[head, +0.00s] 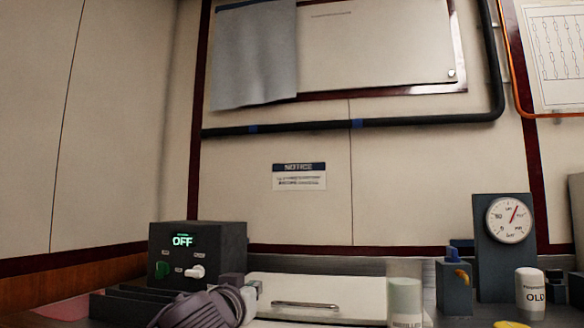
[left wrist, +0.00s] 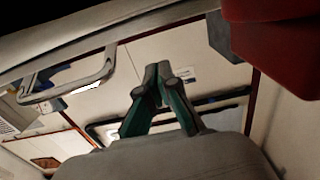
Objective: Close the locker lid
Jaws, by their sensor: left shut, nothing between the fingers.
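The pale locker lid (head: 365,292) is at the bottom middle of the head view, with a metal bar handle (head: 305,304) on its face. How far the lid stands open is hard to tell, as its lower part is cut off by the frame. My left gripper (head: 236,290) is at the lid's left end, in front of the control box; I cannot tell whether it touches the lid. In the left wrist view the gripper (left wrist: 158,76) is shut and empty, its fingertips together. A handle (left wrist: 75,82) on a pale edge shows to their left. My right gripper is not seen.
A dark control box (head: 222,238) reading OFF stands behind my left gripper. A pale cylinder (head: 405,300) stands at the lid's right. Farther right are a blue block (head: 454,290), a gauge (head: 508,220) and a white bottle marked OLD (head: 530,292).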

